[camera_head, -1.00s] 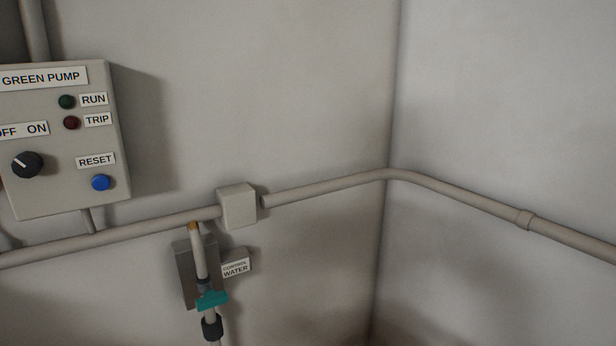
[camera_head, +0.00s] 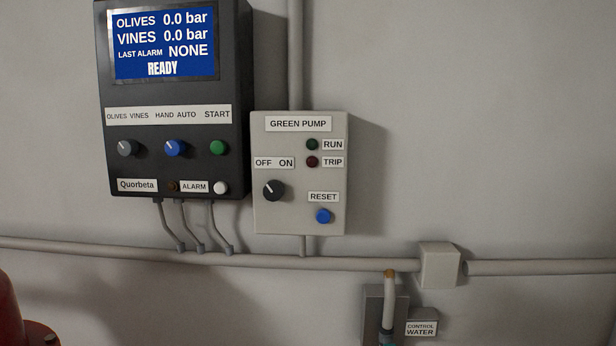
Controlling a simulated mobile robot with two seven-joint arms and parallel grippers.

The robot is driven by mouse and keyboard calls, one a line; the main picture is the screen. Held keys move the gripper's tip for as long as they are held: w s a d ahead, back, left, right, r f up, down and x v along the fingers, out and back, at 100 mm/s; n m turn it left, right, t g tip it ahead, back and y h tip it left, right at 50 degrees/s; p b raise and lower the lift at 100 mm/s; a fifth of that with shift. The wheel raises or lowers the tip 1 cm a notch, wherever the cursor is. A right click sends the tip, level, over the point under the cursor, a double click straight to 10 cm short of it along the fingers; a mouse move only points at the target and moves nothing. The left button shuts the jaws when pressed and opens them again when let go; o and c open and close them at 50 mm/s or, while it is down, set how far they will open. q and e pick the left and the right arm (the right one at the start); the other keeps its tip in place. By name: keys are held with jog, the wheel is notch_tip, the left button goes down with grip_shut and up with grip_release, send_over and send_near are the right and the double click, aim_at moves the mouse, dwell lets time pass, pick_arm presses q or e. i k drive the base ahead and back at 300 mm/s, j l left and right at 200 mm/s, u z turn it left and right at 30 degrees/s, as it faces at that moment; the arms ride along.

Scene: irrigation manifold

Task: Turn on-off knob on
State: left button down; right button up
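The black on-off knob (camera_head: 274,190) is on the grey GREEN PUMP box (camera_head: 245,218), under the OFF and ON label (camera_head: 274,163). Its white pointer line slants up and to the left, toward OFF. The green RUN lamp (camera_head: 312,144) and the red TRIP lamp (camera_head: 312,162) look dark. A blue RESET button (camera_head: 323,216) is at the lower right of the box. Neither of my grippers is in view.
A black Quorbeta controller (camera_head: 175,94) hangs left of the pump box; its screen (camera_head: 163,43) reads READY. A horizontal pipe (camera_head: 120,249) runs below both, with a junction box (camera_head: 439,265). A red object (camera_head: 10,312) stands at the lower left.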

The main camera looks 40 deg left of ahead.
aim_at(275, 190)
jog(key=u, duration=1.35)
